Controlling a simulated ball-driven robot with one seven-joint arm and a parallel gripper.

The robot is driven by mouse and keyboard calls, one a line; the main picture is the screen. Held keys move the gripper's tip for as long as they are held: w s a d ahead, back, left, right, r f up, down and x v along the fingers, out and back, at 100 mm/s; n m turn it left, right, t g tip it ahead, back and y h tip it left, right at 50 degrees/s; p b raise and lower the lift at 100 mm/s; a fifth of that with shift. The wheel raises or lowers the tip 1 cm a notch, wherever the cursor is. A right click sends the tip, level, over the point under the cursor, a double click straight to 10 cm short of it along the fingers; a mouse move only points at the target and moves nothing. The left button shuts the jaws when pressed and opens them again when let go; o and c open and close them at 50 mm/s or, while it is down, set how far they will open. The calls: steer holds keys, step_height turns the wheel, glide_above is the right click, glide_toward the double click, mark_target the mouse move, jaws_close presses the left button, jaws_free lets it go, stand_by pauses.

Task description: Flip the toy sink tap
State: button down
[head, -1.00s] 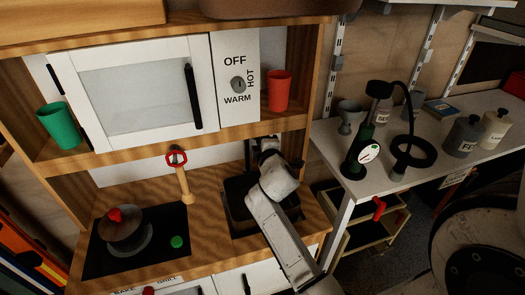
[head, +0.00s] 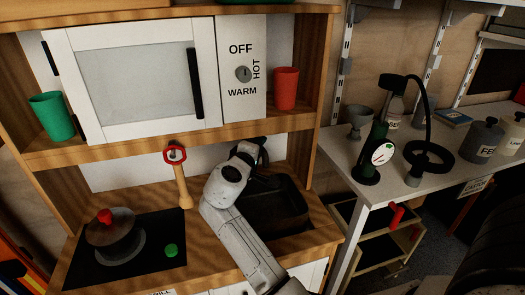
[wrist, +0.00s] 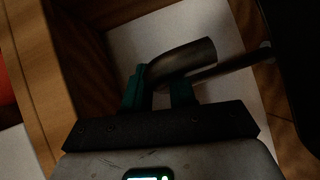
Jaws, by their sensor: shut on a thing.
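The dark metal tap of the toy sink shows in the wrist view as a curved spout (wrist: 190,62) with a thin rod beside it. My gripper (wrist: 160,92) has its teal fingers on both sides of the tap and is shut on it. In the head view my gripper (head: 258,158) is at the back of the black sink basin (head: 290,213), below the shelf. My white wrist hides most of the tap there, and the fingertips are hard to make out.
The toy oven (head: 140,78) and a red cup (head: 286,88) are on the shelf above. A wooden spoon-like handle with a red ring (head: 181,180) stands left of my arm. A pot (head: 110,228) sits on the hob. A side table (head: 385,190) stands to the right.

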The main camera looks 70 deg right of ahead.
steer(key=shift+w+a+f+m+g, duration=0.1)
steer(key=shift+w+a+m+g, duration=0.1)
steer(key=shift+m+g, duration=0.3)
steer(key=shift+w+a+m+g, duration=0.15)
steer(key=shift+m+g, duration=0.15)
steer(key=shift+g, duration=0.4)
steer(key=c, duration=1)
jaws_free()
steer(key=shift+c, duration=0.2)
steer(key=w+a+r+p, duration=0.1)
steer(key=a, duration=0.9)
steer(key=shift+a+r, duration=0.3)
steer(key=shift+a, duration=0.05)
